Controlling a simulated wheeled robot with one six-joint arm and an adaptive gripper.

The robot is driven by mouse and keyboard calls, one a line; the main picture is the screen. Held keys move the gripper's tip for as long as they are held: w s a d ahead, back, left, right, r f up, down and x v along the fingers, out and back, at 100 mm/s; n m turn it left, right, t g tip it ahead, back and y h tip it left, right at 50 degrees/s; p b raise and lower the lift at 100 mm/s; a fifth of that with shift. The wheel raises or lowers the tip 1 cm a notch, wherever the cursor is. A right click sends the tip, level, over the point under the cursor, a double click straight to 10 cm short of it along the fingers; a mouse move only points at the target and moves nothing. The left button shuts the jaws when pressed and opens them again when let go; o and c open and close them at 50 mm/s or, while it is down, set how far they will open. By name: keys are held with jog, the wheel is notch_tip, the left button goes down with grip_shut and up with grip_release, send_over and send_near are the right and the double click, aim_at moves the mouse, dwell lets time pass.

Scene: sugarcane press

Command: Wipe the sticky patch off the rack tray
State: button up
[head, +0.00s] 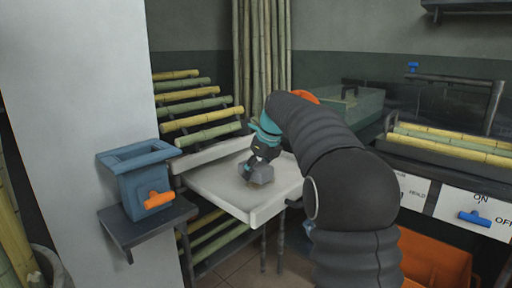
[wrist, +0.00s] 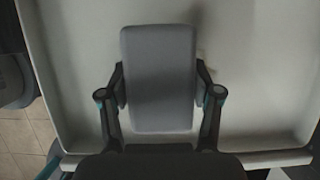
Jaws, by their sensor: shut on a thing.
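My gripper (head: 260,160) is shut on a grey block-shaped pad (head: 259,174), low over the white rack tray (head: 215,186). In the wrist view my gripper (wrist: 160,90) has one finger on each side of the pad (wrist: 159,60). The pad looks to be on or just above the floor of the tray (wrist: 260,75); I cannot tell which. A faint dark smudge (wrist: 203,48) shows beside the pad's upper right edge. It may be part of the sticky patch or a shadow. The pad and my gripper hide part of the tray.
Sugarcane stalks lie on a slanted rack (head: 190,104) behind the tray. A blue box with an orange handle (head: 138,180) stands on a wall shelf (head: 150,224) at the left. A machine with an ON/OFF panel (head: 468,212) and an orange crate (head: 435,262) are at the right.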

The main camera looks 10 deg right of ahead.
jog(key=r+p, duration=0.3)
jog(key=shift+d+r, duration=0.15)
jog(key=shift+d, duration=0.05)
jog(key=shift+r+p, duration=0.35)
jog(key=shift+r, duration=0.75)
